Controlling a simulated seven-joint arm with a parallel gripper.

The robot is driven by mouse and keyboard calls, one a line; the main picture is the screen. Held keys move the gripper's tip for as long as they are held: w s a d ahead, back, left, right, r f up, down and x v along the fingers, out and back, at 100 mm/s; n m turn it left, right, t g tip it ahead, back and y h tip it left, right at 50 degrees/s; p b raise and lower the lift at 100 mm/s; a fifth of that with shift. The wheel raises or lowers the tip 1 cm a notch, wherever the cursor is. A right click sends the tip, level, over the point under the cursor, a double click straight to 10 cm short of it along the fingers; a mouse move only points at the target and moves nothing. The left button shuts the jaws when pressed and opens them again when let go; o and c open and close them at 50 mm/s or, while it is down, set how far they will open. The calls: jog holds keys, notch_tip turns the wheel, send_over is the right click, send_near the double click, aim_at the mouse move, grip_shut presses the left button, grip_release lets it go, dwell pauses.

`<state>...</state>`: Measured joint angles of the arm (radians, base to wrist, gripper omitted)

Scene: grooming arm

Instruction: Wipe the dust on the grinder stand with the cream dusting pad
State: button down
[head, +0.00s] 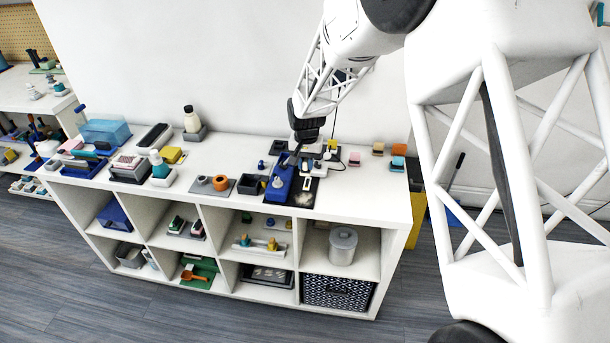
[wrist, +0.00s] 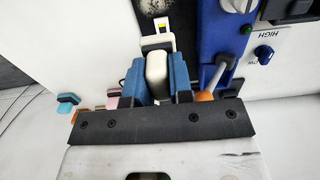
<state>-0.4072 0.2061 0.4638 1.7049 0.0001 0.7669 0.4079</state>
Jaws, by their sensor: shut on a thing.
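My gripper (wrist: 157,85) is shut, its two blue fingers on either side of the cream dusting pad (wrist: 157,68) in the wrist view. In the head view my gripper (head: 306,143) is over the back part of the dark grinder stand (head: 299,202); the pad is hard to make out there. The blue grinder (head: 280,183) sits on the stand, left of my gripper. A pale dust patch (head: 304,198) lies on the stand's front part. In the wrist view pale specks show on the dark stand (wrist: 185,18). I cannot tell whether the pad touches the stand.
Several small coloured blocks, one of them pink (head: 354,158), sit right of the stand. A grey plate with an orange ring (head: 220,183) and a dark open box (head: 250,184) are to the left. The white shelf top (head: 365,197) is clear at its front right.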

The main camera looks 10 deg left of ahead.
jog(key=shift+a+f, duration=0.3)
jog(key=shift+a, duration=0.1)
jog(key=shift+f, duration=0.1)
